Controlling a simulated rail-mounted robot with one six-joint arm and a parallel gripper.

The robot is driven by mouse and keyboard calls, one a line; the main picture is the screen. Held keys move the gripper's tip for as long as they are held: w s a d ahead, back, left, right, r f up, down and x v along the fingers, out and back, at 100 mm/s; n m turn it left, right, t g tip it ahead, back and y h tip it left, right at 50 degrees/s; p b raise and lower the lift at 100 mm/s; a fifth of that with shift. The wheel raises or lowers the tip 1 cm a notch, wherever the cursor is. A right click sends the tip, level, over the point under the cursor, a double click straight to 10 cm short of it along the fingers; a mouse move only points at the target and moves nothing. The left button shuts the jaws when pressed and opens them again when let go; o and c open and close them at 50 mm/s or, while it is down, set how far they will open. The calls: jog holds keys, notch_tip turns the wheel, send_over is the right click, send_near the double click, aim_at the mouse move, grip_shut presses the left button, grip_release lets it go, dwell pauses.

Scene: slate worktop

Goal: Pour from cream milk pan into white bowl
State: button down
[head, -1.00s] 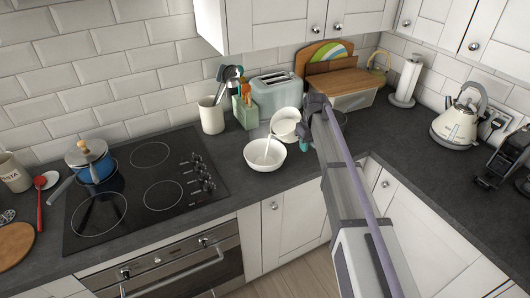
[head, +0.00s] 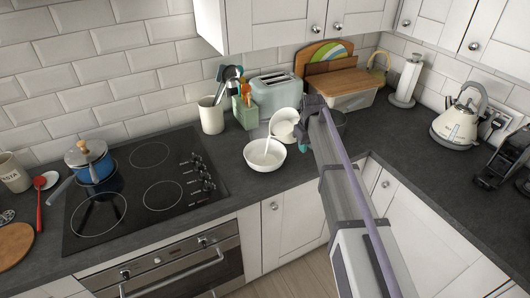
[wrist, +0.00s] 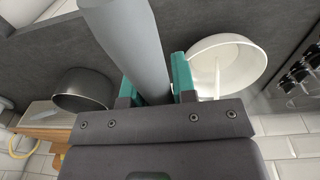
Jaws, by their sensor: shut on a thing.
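The cream milk pan (head: 284,124) is tipped to the left in the head view, its mouth over the white bowl (head: 258,160). A thin white stream (head: 267,147) falls from its lip into the bowl. The bowl stands upright on the worktop, right of the hob. My gripper (head: 304,132) is just right of the pan, partly hidden by my arm. In the wrist view its teal fingertips (wrist: 157,82) are shut on a grey handle (wrist: 135,45). The white bowl (wrist: 228,65) shows to the right there with the stream; the pan's body is hidden.
A dark pan (wrist: 82,90) stands on the other side of my gripper. Behind the pour are a toaster (head: 277,92), a utensil pot (head: 211,115) and a wood-lidded container (head: 352,101). The black hob (head: 140,190) lies to the left. Worktop front of the kettle (head: 458,122) is clear.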

jog(key=shift+s+a, duration=0.1)
jog(key=shift+a, duration=0.1)
dwell(0.3)
jog(key=shift+s+a+r+t+h, duration=0.2)
jog(key=shift+r+t+h, duration=0.1)
jog(key=shift+t+h, duration=0.4)
dwell(0.7)
jog(key=shift+s+a+f+t+h+b, duration=0.15)
jog(key=shift+f+t+h+b, duration=0.4)
jog(key=shift+b, duration=0.4)
jog(key=shift+s+a+f+t+h+b, duration=0.15)
jog(key=shift+f+t+h+b, duration=0.25)
jog(key=shift+h+b, duration=0.5)
jog(key=shift+a+f+t+h+b, duration=0.15)
jog(key=shift+f+t+h+b, duration=0.35)
jog(key=shift+b, duration=0.5)
